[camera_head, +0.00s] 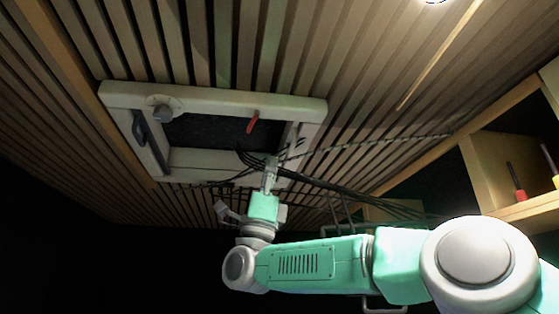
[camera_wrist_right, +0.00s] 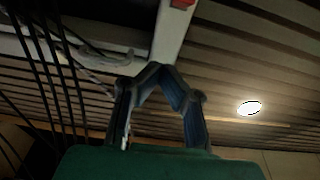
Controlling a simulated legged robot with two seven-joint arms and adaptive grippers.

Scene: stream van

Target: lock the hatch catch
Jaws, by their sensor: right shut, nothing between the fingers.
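The hatch (camera_head: 118,96) is a pale rectangular frame in the slatted ceiling, with a dark middle. A red lever (camera_head: 253,122) sits at its right part, tilted; I take it as the catch but cannot tell whether it is locked. Red also shows at the top edge of the right wrist view (camera_wrist_right: 182,3). My right gripper (camera_head: 271,162) is near the frame's lower right corner, below the red lever and apart from it. In the wrist view its fingers (camera_wrist_right: 153,70) meet at the tips, with nothing held. My left gripper is not in view.
A round knob (camera_head: 162,108) and a dark handle (camera_head: 140,128) are on the hatch's left side. Dark cables (camera_head: 320,183) hang close around my right gripper. A wooden shelf (camera_head: 530,208) with red-handled tools stands at the right. A ceiling lamp (camera_wrist_right: 249,108) shines nearby.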

